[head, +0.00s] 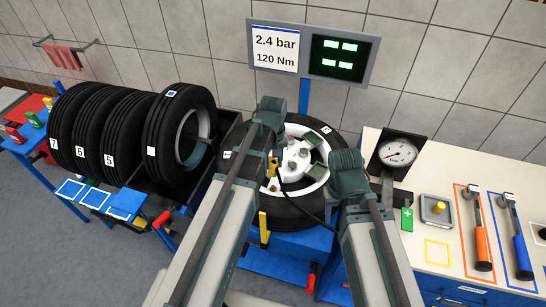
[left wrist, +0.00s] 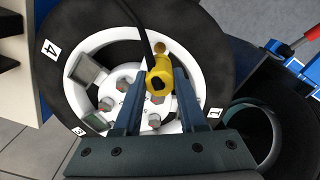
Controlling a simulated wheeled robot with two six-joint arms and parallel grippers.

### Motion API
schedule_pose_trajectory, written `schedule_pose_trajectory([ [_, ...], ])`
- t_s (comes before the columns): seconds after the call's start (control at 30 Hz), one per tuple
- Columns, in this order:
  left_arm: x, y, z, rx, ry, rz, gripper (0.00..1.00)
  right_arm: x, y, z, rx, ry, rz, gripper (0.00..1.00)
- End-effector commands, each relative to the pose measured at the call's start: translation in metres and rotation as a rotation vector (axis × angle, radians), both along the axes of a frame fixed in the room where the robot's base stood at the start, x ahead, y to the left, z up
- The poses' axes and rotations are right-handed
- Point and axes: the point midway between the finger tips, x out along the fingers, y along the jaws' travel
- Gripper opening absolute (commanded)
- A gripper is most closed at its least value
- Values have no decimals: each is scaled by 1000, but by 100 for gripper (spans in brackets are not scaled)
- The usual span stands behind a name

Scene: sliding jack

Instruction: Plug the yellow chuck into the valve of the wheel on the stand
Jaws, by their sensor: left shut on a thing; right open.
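The wheel (head: 296,217), a black tyre with a white spoked rim, lies face up on the blue stand (head: 285,243). It fills much of the left wrist view (left wrist: 208,55). My left gripper (left wrist: 160,82) is shut on the yellow chuck (left wrist: 160,75), above the rim. The chuck (head: 273,168) shows in the head view too, with a black hose running from it. A small brass-coloured round piece (left wrist: 159,47) sits just beyond the chuck; I cannot tell whether it is the valve or whether they touch. My right gripper (head: 386,185) is open beside the wheel, its fingers partly hidden.
A bench at right holds a pressure gauge (head: 397,152), a small tray (head: 436,209), an orange-handled tool (head: 482,245) and a blue-handled tool (head: 520,250). Several tyres (head: 120,135) stand on a rack at left. A display (head: 313,53) reads 2.4 bar, 120 Nm.

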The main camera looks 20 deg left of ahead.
Motion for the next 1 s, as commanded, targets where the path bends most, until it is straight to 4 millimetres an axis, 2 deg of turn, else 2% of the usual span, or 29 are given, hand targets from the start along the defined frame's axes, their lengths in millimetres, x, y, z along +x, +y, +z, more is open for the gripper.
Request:
schedule_pose_trajectory([
  [0.47, 0, 0, -8, 0, 0, 1, 0, 0, 0, -8, 0, 0, 1, 50],
  [1.0, 0, 0, -53, 0, 0, 1, 0, 0, 0, -53, -1, 0, 3, 50],
])
